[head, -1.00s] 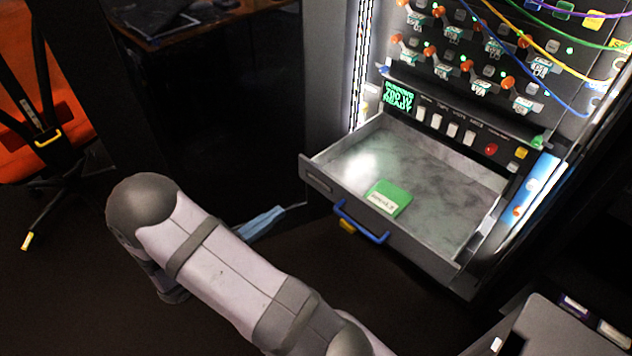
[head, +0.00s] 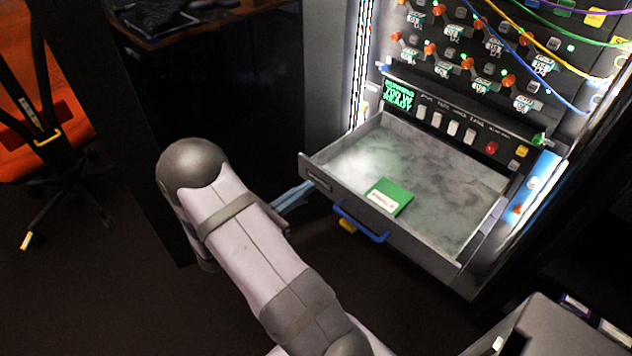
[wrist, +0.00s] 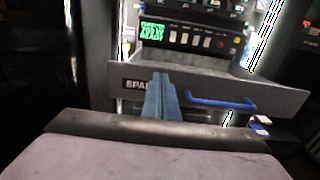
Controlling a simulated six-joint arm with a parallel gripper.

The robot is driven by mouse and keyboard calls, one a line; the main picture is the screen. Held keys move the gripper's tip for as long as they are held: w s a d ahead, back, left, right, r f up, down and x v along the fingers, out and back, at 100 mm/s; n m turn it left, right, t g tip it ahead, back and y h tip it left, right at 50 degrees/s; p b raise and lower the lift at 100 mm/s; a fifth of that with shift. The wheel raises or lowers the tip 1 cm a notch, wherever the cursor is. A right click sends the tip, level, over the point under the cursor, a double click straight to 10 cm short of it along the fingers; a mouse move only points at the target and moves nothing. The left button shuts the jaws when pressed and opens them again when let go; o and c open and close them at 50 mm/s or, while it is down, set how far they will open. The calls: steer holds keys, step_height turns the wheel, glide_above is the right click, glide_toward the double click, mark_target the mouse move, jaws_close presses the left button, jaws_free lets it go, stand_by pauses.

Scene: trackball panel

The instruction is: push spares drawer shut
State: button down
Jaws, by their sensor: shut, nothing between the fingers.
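The spares drawer (head: 415,252) stands pulled out of the panel cabinet, with its grey front facing my arm. A blue handle (head: 360,222) is on its front. A green box with a white label (head: 389,197) lies inside. My gripper (head: 306,187) has blue fingers, closed together and empty, near the left end of the drawer front. In the wrist view the fingers (wrist: 160,78) overlap the drawer front (wrist: 285,103), left of the handle, and hide part of its "SPA…" lettering. I cannot tell whether they touch it.
Above the drawer is a control strip with a green-lit display (head: 399,96), white switches and red and yellow buttons. Cables (head: 520,45) hang over the upper panel. A grey box (head: 560,325) stands at lower right. An orange chair (head: 45,120) is far left.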

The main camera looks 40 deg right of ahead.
mark_target(326, 174)
steer(key=shift+d, duration=2.3)
steer(key=shift+d, duration=0.55)
steer(key=d+b, duration=0.6)
steer(key=d, duration=2.5)
steer(key=shift+a, duration=0.1)
